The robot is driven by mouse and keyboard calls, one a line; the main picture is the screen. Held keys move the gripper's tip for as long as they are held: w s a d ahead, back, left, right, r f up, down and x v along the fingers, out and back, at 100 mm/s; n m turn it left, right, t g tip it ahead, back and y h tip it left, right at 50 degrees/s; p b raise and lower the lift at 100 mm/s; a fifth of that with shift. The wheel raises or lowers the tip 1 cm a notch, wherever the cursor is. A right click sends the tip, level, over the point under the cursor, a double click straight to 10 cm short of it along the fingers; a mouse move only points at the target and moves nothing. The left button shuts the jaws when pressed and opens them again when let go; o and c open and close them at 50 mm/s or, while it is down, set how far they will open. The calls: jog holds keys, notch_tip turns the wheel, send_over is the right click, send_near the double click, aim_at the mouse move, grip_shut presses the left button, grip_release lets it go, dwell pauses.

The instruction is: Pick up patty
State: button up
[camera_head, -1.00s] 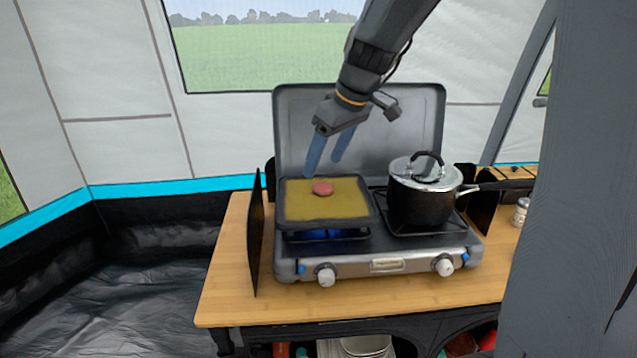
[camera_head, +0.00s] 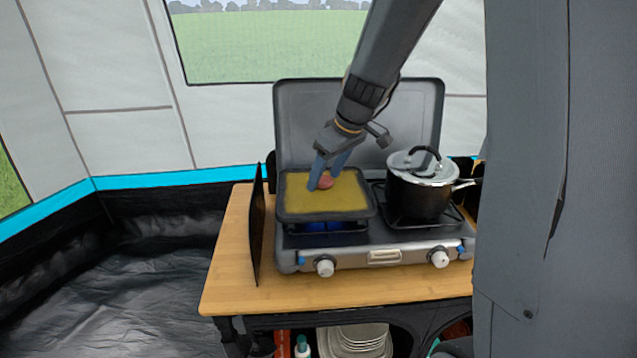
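The patty (camera_head: 326,183) is a small round reddish-pink disc near the back of the square griddle pan (camera_head: 300,205), which has a yellowish cooking surface. The pan sits on the left burner of the camping stove. My gripper (camera_head: 322,182) is lowered over the pan, its two blue fingers pointing down at the patty. The fingers partly hide the patty. I cannot tell whether they touch it or how far apart their tips are.
A black pot (camera_head: 417,196) with a silver lid stands on the right burner. The raised grey stove lid (camera_head: 420,110) is behind the arm. A dark upright panel (camera_head: 257,225) stands left of the stove. The wooden table (camera_head: 225,280) is clear at front left.

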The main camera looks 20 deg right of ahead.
aim_at(326, 181)
jog(key=c, duration=0.9)
jog(key=shift+o, duration=0.2)
notch_tip(326, 181, up, 10)
jog(key=b, duration=0.2)
